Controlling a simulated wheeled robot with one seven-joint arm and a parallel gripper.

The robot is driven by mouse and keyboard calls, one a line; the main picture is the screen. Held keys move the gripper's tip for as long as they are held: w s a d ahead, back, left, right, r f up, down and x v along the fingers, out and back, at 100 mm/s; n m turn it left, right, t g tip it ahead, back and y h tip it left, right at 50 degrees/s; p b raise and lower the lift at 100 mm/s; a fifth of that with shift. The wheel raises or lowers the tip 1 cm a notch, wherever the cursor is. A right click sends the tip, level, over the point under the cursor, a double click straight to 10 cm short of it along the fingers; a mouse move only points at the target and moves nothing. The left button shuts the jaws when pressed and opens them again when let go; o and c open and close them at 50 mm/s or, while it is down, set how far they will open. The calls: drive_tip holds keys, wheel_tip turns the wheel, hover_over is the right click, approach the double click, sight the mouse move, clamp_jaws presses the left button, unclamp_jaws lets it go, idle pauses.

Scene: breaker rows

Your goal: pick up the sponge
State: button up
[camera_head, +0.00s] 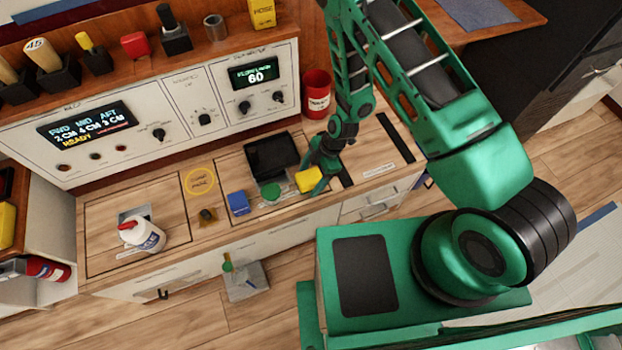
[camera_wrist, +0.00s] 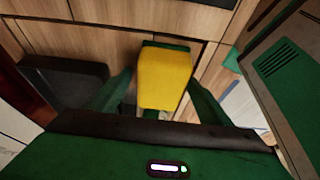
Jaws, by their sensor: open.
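The yellow sponge (camera_head: 309,180) lies on the wooden counter near its front edge in the head view, at the end of my arm. In the wrist view the sponge (camera_wrist: 165,78) shows as a yellow block with a dark green band at its far end. My gripper (camera_head: 318,180) is open at the sponge, its green fingers reaching down beside it. In the wrist view one finger of my gripper (camera_wrist: 158,95) is on each side of the sponge. Whether the fingers touch it I cannot tell.
A black tray (camera_head: 272,154) lies just behind the sponge. A green round item (camera_head: 271,192) and a blue block (camera_head: 238,203) are to its left. A red can (camera_head: 317,92) stands behind. A white bottle (camera_head: 143,234) with a red cap stands far left.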

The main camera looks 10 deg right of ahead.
sight(306, 177)
drive_tip(key=c, duration=1.2)
drive_tip(key=shift+r, duration=0.1)
drive_tip(key=shift+r, duration=0.5)
wheel_tip(306, 177, up, 4)
drive_tip(key=shift+f, duration=0.1)
drive_tip(key=s+a+r, duration=0.6)
drive_tip(key=s+a, duration=0.1)
drive_tip(key=s, duration=0.1)
drive_tip(key=shift+s+a+r, duration=0.25)
drive_tip(key=shift+s+a, duration=0.1)
drive_tip(key=shift+a, duration=0.05)
